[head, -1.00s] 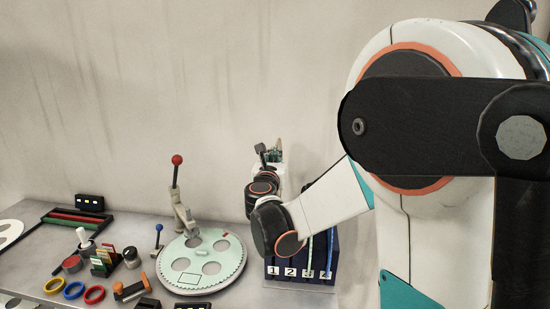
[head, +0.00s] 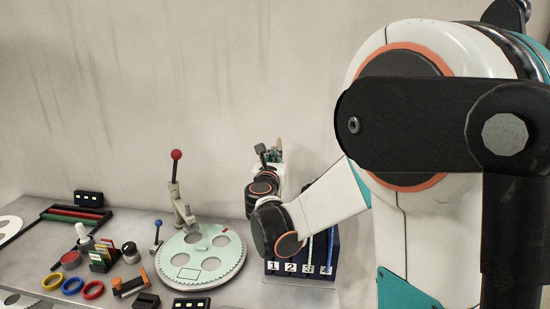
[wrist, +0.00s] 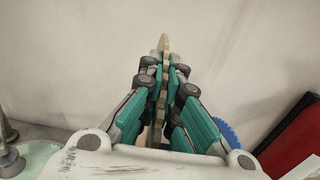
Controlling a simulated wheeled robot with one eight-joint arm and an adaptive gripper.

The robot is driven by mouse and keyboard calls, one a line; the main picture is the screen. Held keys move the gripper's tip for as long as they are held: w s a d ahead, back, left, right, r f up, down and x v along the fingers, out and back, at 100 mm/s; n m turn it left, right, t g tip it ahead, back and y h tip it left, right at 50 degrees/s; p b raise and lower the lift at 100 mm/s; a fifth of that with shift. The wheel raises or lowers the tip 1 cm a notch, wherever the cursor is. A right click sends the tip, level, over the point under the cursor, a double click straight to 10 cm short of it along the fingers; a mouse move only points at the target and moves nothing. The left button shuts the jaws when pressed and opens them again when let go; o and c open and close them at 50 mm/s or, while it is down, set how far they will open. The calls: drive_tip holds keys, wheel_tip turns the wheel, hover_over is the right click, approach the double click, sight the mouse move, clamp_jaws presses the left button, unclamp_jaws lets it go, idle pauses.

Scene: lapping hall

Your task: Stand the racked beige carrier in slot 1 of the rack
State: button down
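In the wrist view my gripper (wrist: 163,72) is closed on the beige carrier (wrist: 163,46), a thin toothed disc seen edge-on and upright between the fingers. Its lower part is mostly hidden by the fingers. In the head view my gripper (head: 277,155) is small and partly hidden by my own wrist, above and behind the rack. The dark blue rack (head: 301,281) stands on the bench with white labels 1 to 4. My arm hides the top of slots 1 and 2.
A pale green round plate (head: 203,283) with holes and a red-knobbed lever (head: 176,175) stands left of the rack. Coloured rings (head: 72,285) and small tools lie farther left. A blue toothed edge (wrist: 228,135) and a red panel (wrist: 292,140) show in the wrist view.

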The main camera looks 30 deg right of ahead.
drive_tip(key=shift+f+b, duration=5.95)
drive_tip(key=shift+f, duration=1.45)
drive_tip(key=c, duration=2.3)
unclamp_jaws()
drive_tip(key=o, duration=0.6)
drive_tip(key=v, duration=1.2)
